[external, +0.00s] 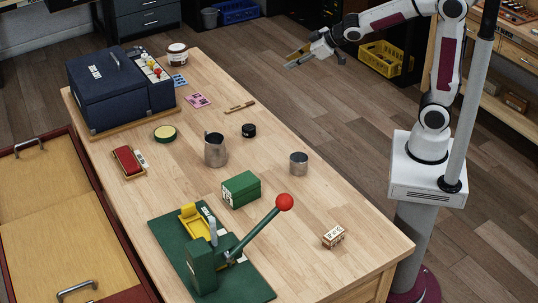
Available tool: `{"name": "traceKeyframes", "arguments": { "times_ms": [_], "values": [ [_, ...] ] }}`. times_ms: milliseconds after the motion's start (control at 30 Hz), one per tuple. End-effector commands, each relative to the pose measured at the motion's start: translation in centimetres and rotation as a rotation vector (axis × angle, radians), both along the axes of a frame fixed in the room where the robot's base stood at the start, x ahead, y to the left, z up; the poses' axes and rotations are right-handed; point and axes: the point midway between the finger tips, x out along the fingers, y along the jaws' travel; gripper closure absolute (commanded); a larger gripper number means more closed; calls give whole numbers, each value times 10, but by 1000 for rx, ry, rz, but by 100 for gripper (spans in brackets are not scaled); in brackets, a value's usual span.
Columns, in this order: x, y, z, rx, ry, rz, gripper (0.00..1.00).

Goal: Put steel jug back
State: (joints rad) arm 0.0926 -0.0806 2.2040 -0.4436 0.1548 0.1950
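The steel jug (215,150) stands upright near the middle of the wooden table (290,217). A smaller steel cup (299,163) stands to its right, apart from it. My gripper (293,63) is up in the air beyond the table's far right edge, well away from the jug. Its fingers point left and look spread, with nothing visible between them.
Around the jug are a black round tin (249,130), a green box (241,189) and a green-rimmed tin (165,133). A green press (212,256) with a red-knobbed lever stands in front. A dark blue case (121,86) fills the back left. The right table edge is mostly clear.

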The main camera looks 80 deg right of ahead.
Motion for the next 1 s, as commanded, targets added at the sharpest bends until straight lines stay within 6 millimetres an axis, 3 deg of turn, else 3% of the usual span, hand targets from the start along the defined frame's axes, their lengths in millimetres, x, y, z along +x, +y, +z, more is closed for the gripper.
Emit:
{"name": "traceKeyframes", "arguments": {
  "times_ms": [467, 1000],
  "values": [
    [-127, 16, 8, 71, 144, -85, 76],
    [-266, 56, -17, 197, 328, -71, 76]
  ]
}}
